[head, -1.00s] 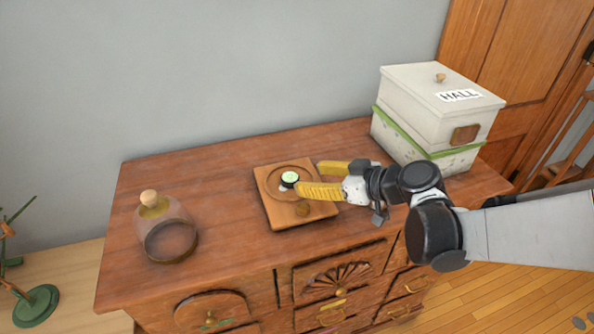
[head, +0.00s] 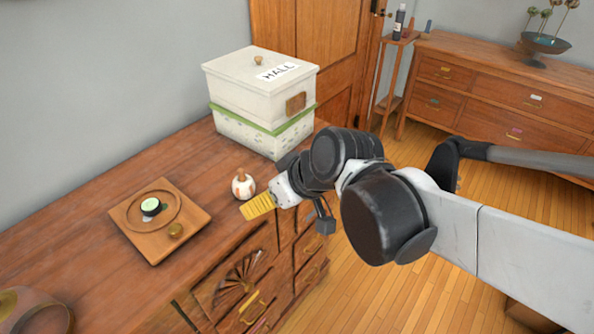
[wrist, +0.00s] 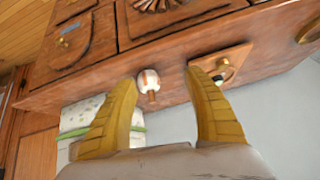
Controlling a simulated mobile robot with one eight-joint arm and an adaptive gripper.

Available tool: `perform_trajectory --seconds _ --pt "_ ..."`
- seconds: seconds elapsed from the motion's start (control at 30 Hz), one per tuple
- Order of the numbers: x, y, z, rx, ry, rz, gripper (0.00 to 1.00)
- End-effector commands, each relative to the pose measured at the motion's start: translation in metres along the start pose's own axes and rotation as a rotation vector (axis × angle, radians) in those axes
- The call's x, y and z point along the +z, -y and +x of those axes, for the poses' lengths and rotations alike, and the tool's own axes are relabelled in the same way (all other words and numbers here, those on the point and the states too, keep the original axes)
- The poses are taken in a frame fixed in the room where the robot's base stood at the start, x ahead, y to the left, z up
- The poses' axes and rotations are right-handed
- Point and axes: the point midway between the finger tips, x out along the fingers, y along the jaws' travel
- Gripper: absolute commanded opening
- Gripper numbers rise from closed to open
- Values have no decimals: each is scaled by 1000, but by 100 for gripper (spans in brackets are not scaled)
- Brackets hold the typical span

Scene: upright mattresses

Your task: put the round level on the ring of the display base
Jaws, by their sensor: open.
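The round level (head: 151,205), a small black disc with a pale green face, sits on the wooden display base (head: 133,228), inside its circular ring and near the middle. I cannot tell how exactly it is seated.
A white ball-shaped object with a wooden knob (head: 243,186) stands close to my fingers. A white box labelled HALL (head: 258,95) stands behind. A glass dome (head: 35,315) is at the lower left.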

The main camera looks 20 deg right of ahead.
Motion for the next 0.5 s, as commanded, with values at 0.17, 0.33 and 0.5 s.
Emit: perform_trajectory --seconds 0.17,0.33,0.5 --pt "50 -37 -45 221 33 188 59" --pt "71 -54 -65 327 28 277 59" --pt "74 -57 -68 345 25 293 59"
